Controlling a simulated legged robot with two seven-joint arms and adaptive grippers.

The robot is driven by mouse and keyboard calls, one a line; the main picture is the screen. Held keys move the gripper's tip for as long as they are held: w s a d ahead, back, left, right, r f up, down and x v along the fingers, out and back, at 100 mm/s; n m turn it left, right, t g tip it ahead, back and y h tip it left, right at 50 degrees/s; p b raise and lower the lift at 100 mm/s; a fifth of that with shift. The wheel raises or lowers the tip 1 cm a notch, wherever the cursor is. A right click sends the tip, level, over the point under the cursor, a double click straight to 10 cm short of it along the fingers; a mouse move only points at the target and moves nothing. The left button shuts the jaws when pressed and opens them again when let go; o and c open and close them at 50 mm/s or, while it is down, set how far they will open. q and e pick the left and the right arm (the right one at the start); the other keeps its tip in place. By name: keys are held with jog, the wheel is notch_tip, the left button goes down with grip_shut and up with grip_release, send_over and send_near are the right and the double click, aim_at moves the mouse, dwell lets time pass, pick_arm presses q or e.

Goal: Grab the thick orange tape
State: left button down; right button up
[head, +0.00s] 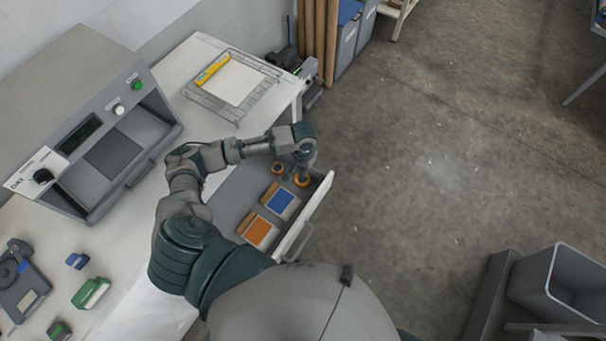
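Two orange tape rolls lie at the far end of an open drawer. The larger, thicker-looking orange tape (302,181) is near the drawer's front corner. The smaller orange tape (277,168) lies to its left. My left gripper (300,174) points down into the drawer, right at the larger roll, and partly covers it. The fingers are too small and overlapped to tell whether they are open or shut, or whether they touch the roll. My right gripper is not in view.
The open drawer (322,196) also holds a blue-topped pad (281,201) and an orange-topped pad (258,231). The grey press (85,125) stands on the white bench, with a wire tray (205,98) at the far end. Open floor lies to the right, with a grey bin (560,285).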

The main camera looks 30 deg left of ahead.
pick_arm(q)
jog(key=shift+d+r, duration=0.2)
jog(key=shift+d, duration=0.25)
jog(key=c, duration=1.5)
grip_release()
jog(key=shift+c, duration=0.2)
jog(key=o, duration=0.8)
jog(key=shift+d, duration=0.1)
jog(key=o, duration=0.4)
jog(key=shift+c, duration=0.2)
jog(key=shift+a, duration=0.25)
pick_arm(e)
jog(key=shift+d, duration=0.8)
